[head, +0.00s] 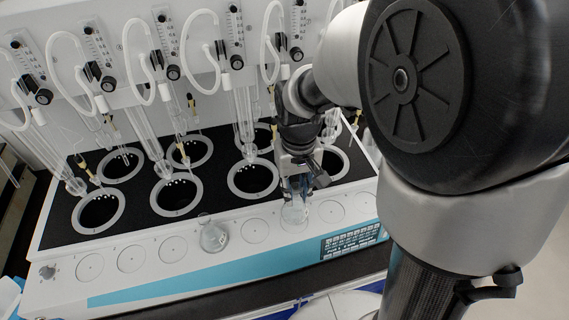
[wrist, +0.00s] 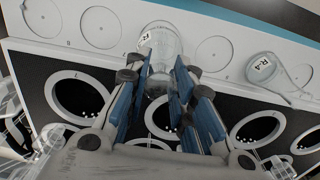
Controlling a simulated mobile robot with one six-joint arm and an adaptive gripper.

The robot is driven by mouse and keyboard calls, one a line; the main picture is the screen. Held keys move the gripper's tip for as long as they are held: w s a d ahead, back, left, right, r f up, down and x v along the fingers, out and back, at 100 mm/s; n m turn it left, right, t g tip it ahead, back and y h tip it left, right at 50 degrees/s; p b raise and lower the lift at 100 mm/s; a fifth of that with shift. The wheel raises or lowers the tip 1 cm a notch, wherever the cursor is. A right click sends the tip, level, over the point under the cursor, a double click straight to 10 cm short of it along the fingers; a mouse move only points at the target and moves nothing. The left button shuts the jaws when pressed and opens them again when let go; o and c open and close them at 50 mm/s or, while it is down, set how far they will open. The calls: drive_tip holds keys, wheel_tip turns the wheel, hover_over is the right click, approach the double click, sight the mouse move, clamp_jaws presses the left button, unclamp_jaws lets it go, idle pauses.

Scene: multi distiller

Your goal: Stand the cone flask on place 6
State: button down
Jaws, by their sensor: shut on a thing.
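My gripper (head: 294,188) points down at the front ledge of the distiller and is shut on a clear glass flask (head: 295,212), taken as the cone flask. In the wrist view my gripper (wrist: 163,78) has its blue finger pads on either side of the flask's neck. The flask's wider body (wrist: 165,48) extends past the fingertips and carries a white label. The flask is over a round place on the ledge, between an empty round place (head: 254,231) and another (head: 331,211). I cannot tell whether its base touches, nor read the place's number.
A second clear flask (head: 213,236) with a label stands on a place further left, with one empty place between. Heater wells (head: 252,178) and glass tubes (head: 245,125) rise behind the ledge. A keypad (head: 350,241) is on the front face.

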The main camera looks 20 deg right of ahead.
sight(295, 199)
drive_tip(key=shift+f+b, duration=0.5)
drive_tip(key=shift+f, duration=1.35)
drive_tip(key=shift+f, duration=0.1)
drive_tip(key=c, duration=1.4)
unclamp_jaws()
drive_tip(key=shift+o, duration=0.2)
wheel_tip(295, 199, up, 12)
drive_tip(key=p, duration=0.4)
drive_tip(key=s+r+t, duration=0.2)
drive_tip(key=s+r, duration=0.1)
drive_tip(key=s, duration=0.4)
drive_tip(key=s+r+t, duration=0.2)
drive_tip(key=s+r, duration=0.2)
drive_tip(key=s, duration=0.4)
drive_tip(key=shift+r+t, duration=0.15)
drive_tip(key=shift+t, duration=0.15)
drive_tip(key=shift+b, duration=0.3)
